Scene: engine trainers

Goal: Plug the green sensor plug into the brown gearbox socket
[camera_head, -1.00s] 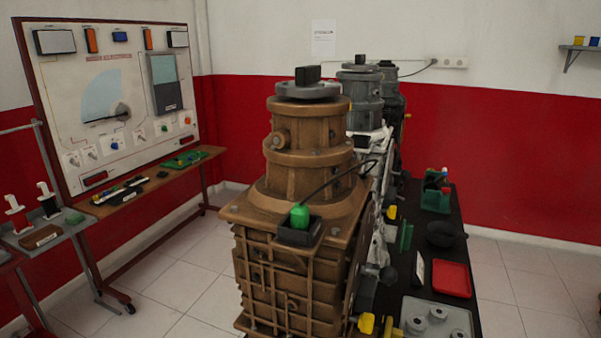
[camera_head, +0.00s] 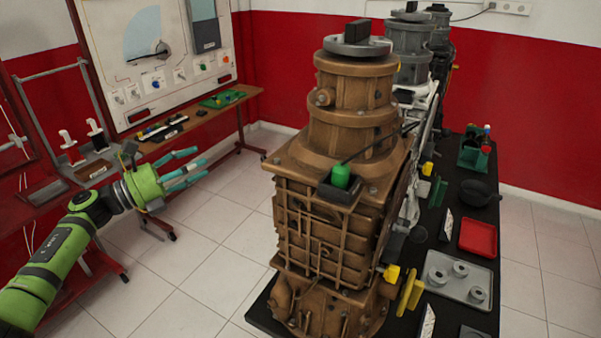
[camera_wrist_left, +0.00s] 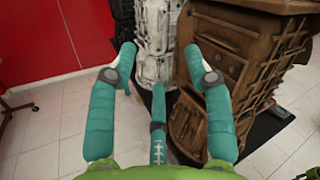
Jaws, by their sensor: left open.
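The green sensor plug (camera_head: 341,176) stands upright at the dark socket block (camera_head: 338,192) on the front top edge of the brown gearbox (camera_head: 345,150). A black cable runs from the plug up and to the right. I cannot tell whether the plug is seated or only resting there. My left gripper (camera_head: 190,168) is open and empty, left of the gearbox and apart from it. In the left wrist view, the teal fingers (camera_wrist_left: 165,70) are spread, with the brown gearbox (camera_wrist_left: 240,60) beyond them on the right. My right gripper is not in view.
A dark table (camera_head: 465,215) carries a red tray (camera_head: 478,237), a grey tray with round parts (camera_head: 437,292) and a black bowl (camera_head: 480,193). A trainer board (camera_head: 150,65) and a bench (camera_head: 190,127) stand at the left. Open tiled floor lies between bench and gearbox.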

